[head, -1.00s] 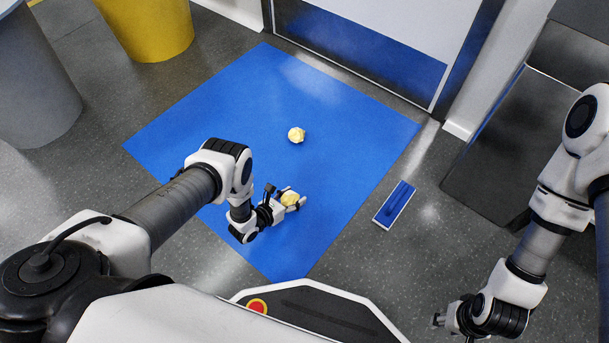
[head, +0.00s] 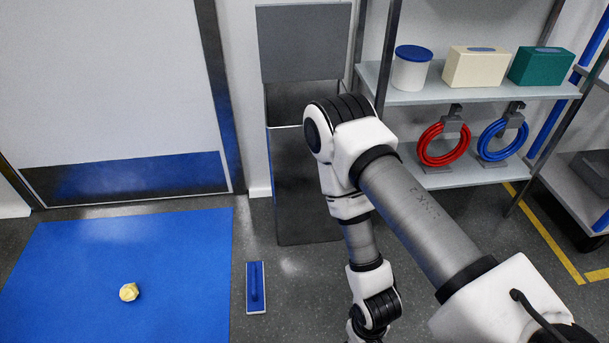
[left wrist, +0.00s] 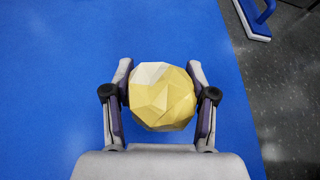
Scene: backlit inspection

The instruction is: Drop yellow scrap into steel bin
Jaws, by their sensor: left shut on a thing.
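My left gripper (left wrist: 163,98) is shut on a crumpled yellow scrap (left wrist: 163,97) in the left wrist view, with one finger on each side of it. Blue mat lies below it. The left gripper is outside the head view. A second yellow scrap (head: 129,292) lies on the blue mat at the lower left of the head view. The steel bin (head: 300,205) is a tall dark metal box against the back wall, with a grey lid panel (head: 305,42) upright behind its open top. My right arm partly covers its right side; my right gripper is out of frame.
The blue mat (head: 150,240) lies before a door (head: 110,90). A blue float-like tool (head: 256,288) lies on the floor in front of the bin. A shelf (head: 470,97) with containers and red and blue hose coils stands right of the bin.

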